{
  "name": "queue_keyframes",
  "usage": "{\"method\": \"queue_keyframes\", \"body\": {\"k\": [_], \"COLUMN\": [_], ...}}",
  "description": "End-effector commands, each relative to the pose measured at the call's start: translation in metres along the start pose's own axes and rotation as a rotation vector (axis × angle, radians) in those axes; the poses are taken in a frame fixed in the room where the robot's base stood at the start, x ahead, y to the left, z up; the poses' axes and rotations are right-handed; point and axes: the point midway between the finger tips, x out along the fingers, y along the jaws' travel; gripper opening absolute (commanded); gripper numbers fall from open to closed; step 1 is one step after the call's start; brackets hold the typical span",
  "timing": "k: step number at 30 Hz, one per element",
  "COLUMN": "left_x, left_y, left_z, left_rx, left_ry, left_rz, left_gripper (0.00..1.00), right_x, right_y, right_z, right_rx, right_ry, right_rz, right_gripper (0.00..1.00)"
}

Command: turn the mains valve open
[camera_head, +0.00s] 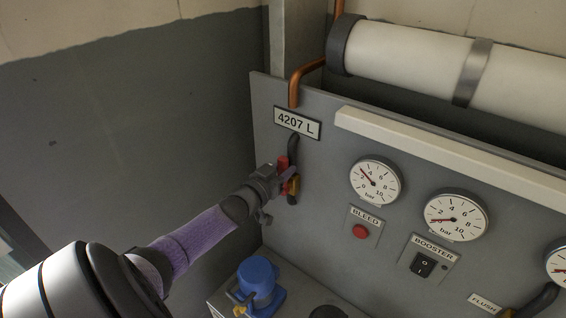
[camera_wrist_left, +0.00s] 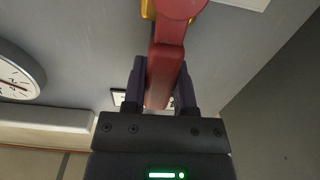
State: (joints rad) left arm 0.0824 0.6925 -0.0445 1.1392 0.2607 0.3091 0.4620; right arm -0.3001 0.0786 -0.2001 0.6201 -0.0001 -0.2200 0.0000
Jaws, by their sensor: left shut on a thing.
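The mains valve's red lever (camera_head: 283,163) shows on the grey panel, below the "4207 L" plate (camera_head: 297,122). Its brass body (camera_head: 294,187) is partly hidden behind my gripper. My left gripper (camera_head: 287,177) is at the lever, shut on it. In the left wrist view the red lever (camera_wrist_left: 165,65) runs between the two dark fingers of my left gripper (camera_wrist_left: 161,95), and a bit of the yellow brass body (camera_wrist_left: 148,9) shows at the top edge. The lever's exact angle is hard to tell. My right gripper is not in view.
Right of the valve are a gauge (camera_head: 375,182), a red bleed button (camera_head: 360,231), a second gauge (camera_head: 456,216) and a booster switch (camera_head: 422,264). A pale ledge (camera_head: 440,155) juts out above them. A blue pump-like unit (camera_head: 258,283) stands below the valve.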

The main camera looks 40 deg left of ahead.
Motion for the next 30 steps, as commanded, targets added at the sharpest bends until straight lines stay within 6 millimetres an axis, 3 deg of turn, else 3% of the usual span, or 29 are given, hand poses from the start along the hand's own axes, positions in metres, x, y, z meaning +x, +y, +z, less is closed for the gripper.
{"method": "queue_keyframes", "body": {"k": [3, 4, 8, 19, 30], "left_x": [0.0, 0.0, 0.0, -0.007, -0.081], "left_y": [0.0, 0.0, 0.0, 0.0, 0.0], "left_z": [0.001, 0.001, 0.001, 0.0, 0.001], "left_rx": [-0.003, -0.003, -0.002, -0.002, -0.001], "left_ry": [-0.003, -0.003, -0.002, -0.003, -0.005], "left_rz": [-0.002, -0.002, -0.001, 0.0, -0.001], "left_gripper": [0.0, 0.41, 0.69, 0.71, 0.71], "right_x": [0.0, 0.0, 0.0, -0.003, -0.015], "right_y": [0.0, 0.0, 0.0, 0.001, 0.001], "right_z": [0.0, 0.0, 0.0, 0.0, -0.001], "right_rx": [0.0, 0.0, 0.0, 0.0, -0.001], "right_ry": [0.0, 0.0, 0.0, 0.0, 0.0], "right_rz": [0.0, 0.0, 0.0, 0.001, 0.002], "right_gripper": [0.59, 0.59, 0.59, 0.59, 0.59]}}
